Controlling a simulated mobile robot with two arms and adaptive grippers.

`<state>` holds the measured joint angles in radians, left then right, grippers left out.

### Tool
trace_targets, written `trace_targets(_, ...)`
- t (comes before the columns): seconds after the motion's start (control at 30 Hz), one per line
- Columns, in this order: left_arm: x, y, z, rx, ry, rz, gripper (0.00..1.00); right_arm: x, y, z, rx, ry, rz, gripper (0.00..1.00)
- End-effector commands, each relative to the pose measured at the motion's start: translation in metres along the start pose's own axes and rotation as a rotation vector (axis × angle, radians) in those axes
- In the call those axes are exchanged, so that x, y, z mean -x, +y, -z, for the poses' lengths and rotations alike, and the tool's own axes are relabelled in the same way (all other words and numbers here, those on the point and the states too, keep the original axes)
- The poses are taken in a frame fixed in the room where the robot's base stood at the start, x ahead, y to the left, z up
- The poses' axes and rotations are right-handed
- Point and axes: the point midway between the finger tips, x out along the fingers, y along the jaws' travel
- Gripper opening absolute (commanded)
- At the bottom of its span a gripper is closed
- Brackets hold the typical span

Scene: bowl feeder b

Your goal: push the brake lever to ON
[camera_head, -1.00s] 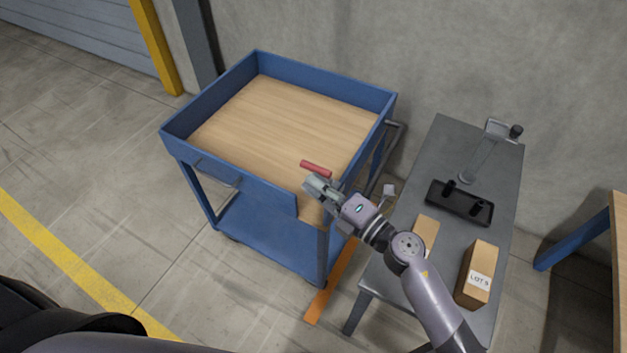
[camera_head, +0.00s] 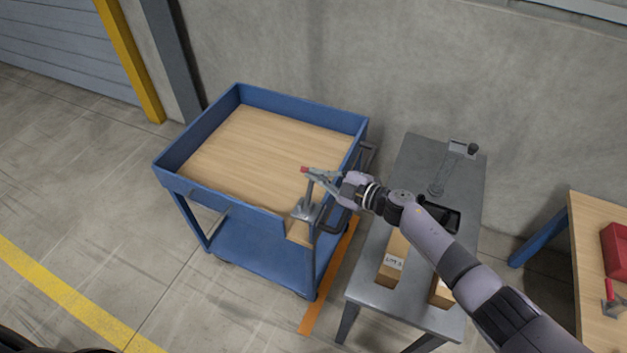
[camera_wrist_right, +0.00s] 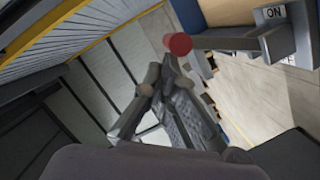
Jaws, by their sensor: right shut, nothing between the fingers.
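The brake lever has a red grip (camera_head: 305,170) and a grey arm rising from a bracket (camera_head: 306,210) at the near right corner of the blue cart (camera_head: 230,204). In the right wrist view the red grip (camera_wrist_right: 178,44) shows end-on, and its arm runs right to a grey block with a white ON label (camera_wrist_right: 272,13). Part of another label below is cut off. My right gripper (camera_head: 318,175) is shut and empty, just right of the grip. In the wrist view its fingertips (camera_wrist_right: 166,66) are close to the grip; I cannot tell if they touch. My left gripper is out of view.
A grey table (camera_head: 415,312) right of the cart holds cardboard boxes (camera_head: 393,262) and a black tray, partly hidden by my arm. A wooden table with a red bin (camera_head: 615,250) stands at far right. The cart's wooden top (camera_head: 270,155) is bare.

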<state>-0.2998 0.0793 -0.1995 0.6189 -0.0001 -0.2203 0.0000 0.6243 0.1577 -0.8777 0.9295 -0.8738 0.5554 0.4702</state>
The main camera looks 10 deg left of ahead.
Motion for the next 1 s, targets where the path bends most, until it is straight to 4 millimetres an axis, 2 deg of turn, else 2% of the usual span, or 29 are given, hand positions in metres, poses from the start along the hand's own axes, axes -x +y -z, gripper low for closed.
trace_targets(0.4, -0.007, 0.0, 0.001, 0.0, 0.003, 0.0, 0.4, -0.004, 0.007, -0.013, -0.011, 0.002, 0.002, 0.0)
trace_targets(1.0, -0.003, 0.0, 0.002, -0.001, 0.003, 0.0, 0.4, -0.003, 0.01, -0.011, -0.009, 0.001, 0.002, 0.0)
